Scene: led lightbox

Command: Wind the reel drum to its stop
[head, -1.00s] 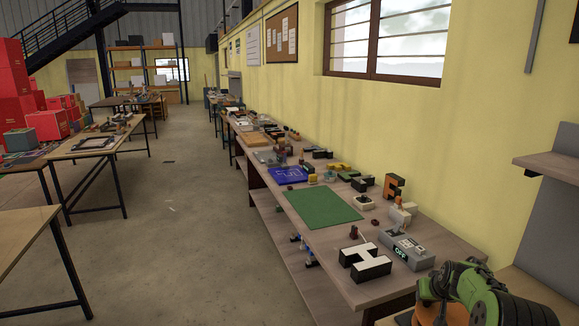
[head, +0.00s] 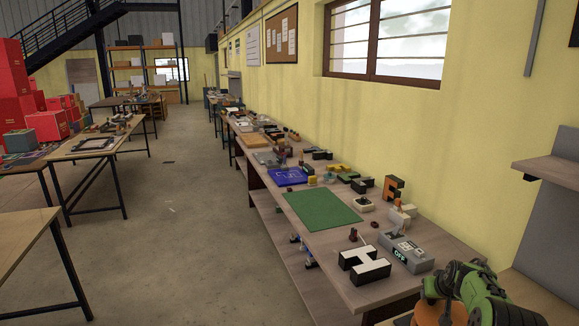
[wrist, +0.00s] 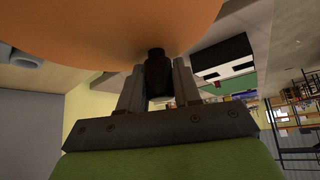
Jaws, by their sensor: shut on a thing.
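The orange reel drum (wrist: 110,25) fills the top of the wrist view, with only part of its rounded surface in frame. A short black handle (wrist: 156,62) stands out from it. My gripper (wrist: 157,80) is shut on this handle, with a grey finger on either side. In the head view, a small part of the orange drum (head: 430,314) shows at the bottom right, beside my green arm. The fingers and the handle are hidden in that view. I cannot tell how far the drum is turned.
A long workbench (head: 377,291) runs along the yellow wall. Near its front end are a black-and-white letter H (head: 364,264), a grey box reading OFF (head: 406,253) and a green mat (head: 321,210). A wooden shelf (head: 548,167) is at the right.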

